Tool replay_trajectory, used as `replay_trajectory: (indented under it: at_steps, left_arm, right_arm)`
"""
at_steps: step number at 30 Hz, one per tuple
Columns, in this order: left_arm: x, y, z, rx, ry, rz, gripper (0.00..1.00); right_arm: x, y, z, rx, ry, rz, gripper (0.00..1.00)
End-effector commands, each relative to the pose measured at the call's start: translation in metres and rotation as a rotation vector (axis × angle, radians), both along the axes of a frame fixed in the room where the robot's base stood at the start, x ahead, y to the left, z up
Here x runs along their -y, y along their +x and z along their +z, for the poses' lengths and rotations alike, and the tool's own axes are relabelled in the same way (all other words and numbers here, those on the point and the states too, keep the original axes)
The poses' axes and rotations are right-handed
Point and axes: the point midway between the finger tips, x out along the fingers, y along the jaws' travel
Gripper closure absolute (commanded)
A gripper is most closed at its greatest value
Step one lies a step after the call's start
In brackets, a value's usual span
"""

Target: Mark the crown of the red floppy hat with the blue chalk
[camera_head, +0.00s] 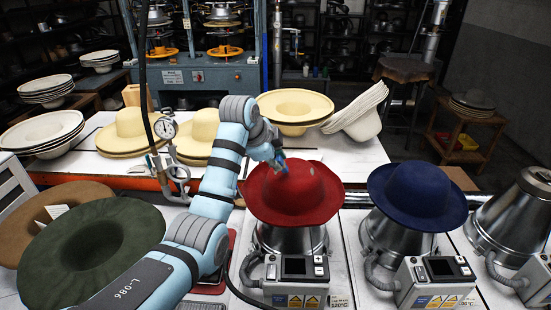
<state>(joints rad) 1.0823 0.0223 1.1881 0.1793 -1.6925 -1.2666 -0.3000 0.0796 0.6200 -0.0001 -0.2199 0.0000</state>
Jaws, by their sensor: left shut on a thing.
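The red floppy hat (300,200) sits brim down on a metal press form at the middle of the table. My left gripper (281,165) is at the top of its crown, shut on the blue chalk, which is small and largely hidden by the fingers. The chalk looks to be at or just above the crown; I cannot tell whether it touches. A small pale patch shows on the crown to the right of the gripper. My right gripper is not in view.
A blue hat (419,194) on another press form stands to the right. A green hat (88,245) and a brown hat (48,212) lie at the left. Straw hats (296,105) stand on the table behind. A dial gauge (166,128) stands left of my arm.

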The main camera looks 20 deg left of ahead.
Motion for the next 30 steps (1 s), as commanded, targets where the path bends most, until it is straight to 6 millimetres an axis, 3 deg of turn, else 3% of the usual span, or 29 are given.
replay_trajectory:
  at_steps: [8, 30]
  left_arm:
    - [0.002, 0.003, -0.003, -0.001, -0.001, -0.001, 1.00]
    - [0.042, 0.053, -0.001, 0.000, 0.000, 0.000, 1.00]
  right_arm:
    - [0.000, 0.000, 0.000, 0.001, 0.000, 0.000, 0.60]
    - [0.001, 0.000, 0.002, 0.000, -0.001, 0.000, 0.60]
